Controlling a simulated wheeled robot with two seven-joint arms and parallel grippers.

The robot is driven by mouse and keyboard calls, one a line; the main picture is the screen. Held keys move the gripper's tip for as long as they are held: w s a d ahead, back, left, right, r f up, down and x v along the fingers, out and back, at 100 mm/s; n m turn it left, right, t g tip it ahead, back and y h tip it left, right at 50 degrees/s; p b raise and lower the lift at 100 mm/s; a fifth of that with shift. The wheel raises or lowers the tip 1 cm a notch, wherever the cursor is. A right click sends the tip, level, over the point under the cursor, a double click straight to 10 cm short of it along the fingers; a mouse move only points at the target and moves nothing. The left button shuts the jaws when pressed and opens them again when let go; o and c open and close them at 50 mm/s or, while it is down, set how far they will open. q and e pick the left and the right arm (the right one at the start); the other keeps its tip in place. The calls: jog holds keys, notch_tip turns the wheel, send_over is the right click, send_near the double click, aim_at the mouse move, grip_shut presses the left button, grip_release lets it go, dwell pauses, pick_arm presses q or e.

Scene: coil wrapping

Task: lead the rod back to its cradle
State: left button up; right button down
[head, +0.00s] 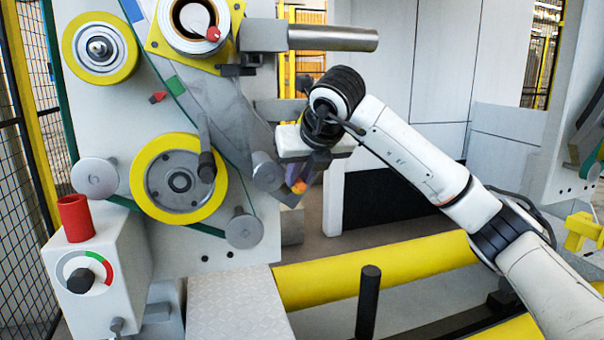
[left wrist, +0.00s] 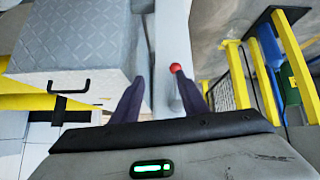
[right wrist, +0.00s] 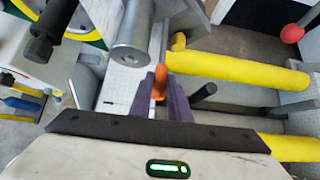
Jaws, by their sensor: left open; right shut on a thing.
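My right gripper (head: 297,181) is in front of the wrapping machine, pointing down, with its fingers closed around a small orange piece (head: 299,187). In the right wrist view the orange piece (right wrist: 160,83) stands between the purple fingers (right wrist: 164,98). I cannot tell how far it extends or whether it is an end of the rod. My left gripper shows only in the left wrist view (left wrist: 164,98), with its fingers apart. A red ball knob (left wrist: 175,68) shows between and beyond them; I cannot tell its distance. I cannot make out the cradle for certain.
A thick grey metal cylinder (head: 335,39) juts from the machine (head: 112,135) above my right gripper. Yellow-rimmed rollers (head: 216,180) are on its face. A dark upright post (head: 368,300) stands before a yellow horizontal bar (head: 380,268). A tread-plate box (head: 235,310) is at lower centre.

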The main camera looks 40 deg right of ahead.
jog(key=shift+r, duration=0.1)
dwell(0.5)
jog(key=a+f+b, duration=0.1)
jog(key=f+b, duration=0.1)
jog(key=f, duration=0.1)
jog(key=w+a+f+b, duration=0.1)
jog(key=f, duration=0.1)
jog(key=shift+a, duration=0.35)
jog(key=shift+r, duration=0.1)
dwell(0.5)
jog(key=shift+w+a+p, duration=0.2)
jog(key=shift+w+a, duration=0.05)
jog(key=shift+a, duration=0.6)
jog(key=shift+w+a+p, duration=0.15)
jog(key=shift+w+a, duration=0.1)
jog(key=shift+a, duration=0.6)
jog(key=shift+w+a+p, duration=0.2)
jog(key=shift+w+a, duration=0.05)
jog(key=shift+a, duration=0.6)
